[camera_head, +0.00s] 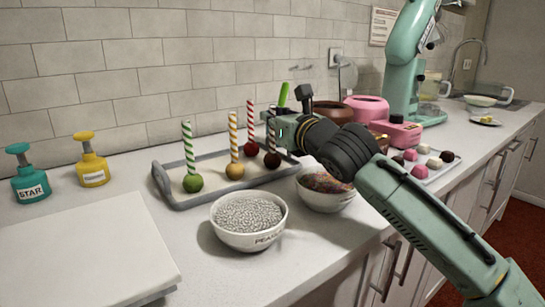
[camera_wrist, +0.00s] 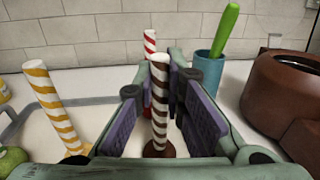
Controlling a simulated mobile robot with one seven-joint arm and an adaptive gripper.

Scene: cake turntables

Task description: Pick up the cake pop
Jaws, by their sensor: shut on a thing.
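The brown-striped cake pop (camera_head: 272,159) stands at the right end of a grey-rimmed tray (camera_head: 180,203). My gripper (camera_head: 276,131) is at its stick from the right, shut on it. In the wrist view, the brown-and-white stick (camera_wrist: 159,97) stands between the purple finger pads, with its dark ball low between them. Also on the tray are a green-striped cake pop (camera_head: 192,183), a yellow-striped one (camera_head: 234,171) and a red-striped one (camera_head: 251,149). The red-striped stick (camera_wrist: 150,43) shows beyond my fingers in the wrist view, partly hidden.
A bowl of pale beads (camera_head: 259,239) and a bowl of colored sprinkles (camera_head: 322,200) stand in front. A blue cup with a green-handled tool (camera_wrist: 211,70) and a brown pot (camera_wrist: 262,95) are close on the right. A white board (camera_head: 80,260) lies front left.

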